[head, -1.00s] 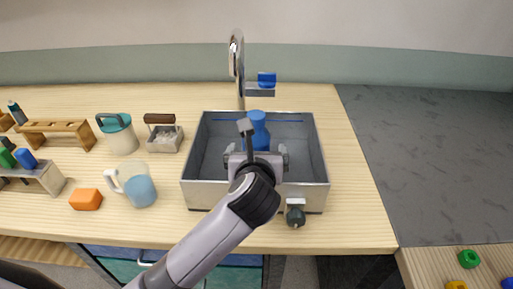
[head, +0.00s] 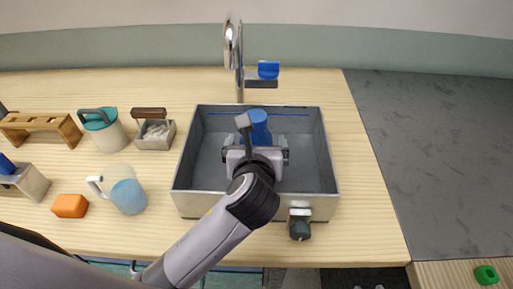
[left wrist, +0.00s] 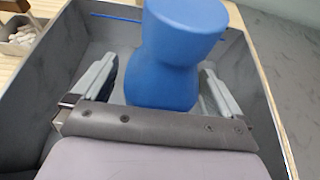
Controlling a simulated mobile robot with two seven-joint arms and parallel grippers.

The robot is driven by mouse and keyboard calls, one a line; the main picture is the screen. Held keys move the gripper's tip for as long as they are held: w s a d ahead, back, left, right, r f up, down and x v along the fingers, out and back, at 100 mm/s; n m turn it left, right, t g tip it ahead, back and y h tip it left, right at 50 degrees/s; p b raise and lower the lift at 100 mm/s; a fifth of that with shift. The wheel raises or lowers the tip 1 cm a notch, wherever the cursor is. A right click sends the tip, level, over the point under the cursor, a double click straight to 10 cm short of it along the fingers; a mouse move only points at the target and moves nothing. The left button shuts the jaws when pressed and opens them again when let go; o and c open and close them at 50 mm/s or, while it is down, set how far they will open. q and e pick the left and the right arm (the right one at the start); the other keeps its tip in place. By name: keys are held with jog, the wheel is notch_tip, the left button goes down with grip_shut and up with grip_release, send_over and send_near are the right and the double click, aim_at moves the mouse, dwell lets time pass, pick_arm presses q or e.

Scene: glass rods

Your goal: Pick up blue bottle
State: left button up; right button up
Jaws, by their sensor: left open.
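The blue bottle (head: 259,122) stands in the grey sink basin (head: 313,150), partly hidden behind my left gripper in the head view. In the left wrist view the bottle (left wrist: 168,60) shows large, with a wide round top and a narrower waist. My left gripper (head: 257,152) reaches into the basin. Its two open fingers (left wrist: 160,88) lie one on each side of the bottle, with a gap on both sides. My right gripper is not in view.
A faucet (head: 232,50) and a small shelf with a blue item (head: 268,69) stand behind the basin. To the left are a pitcher (head: 128,195), an orange block (head: 70,206), a teal-lidded jug (head: 104,130) and a small caddy (head: 154,134). The counter right of the basin is clear.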

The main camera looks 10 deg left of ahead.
pick_arm(q)
jog(key=shift+s, duration=0.1)
jog(key=c, duration=1.2)
jog(key=shift+r, duration=0.1)
jog(key=c, duration=0.3)
jog(key=shift+r, duration=0.1)
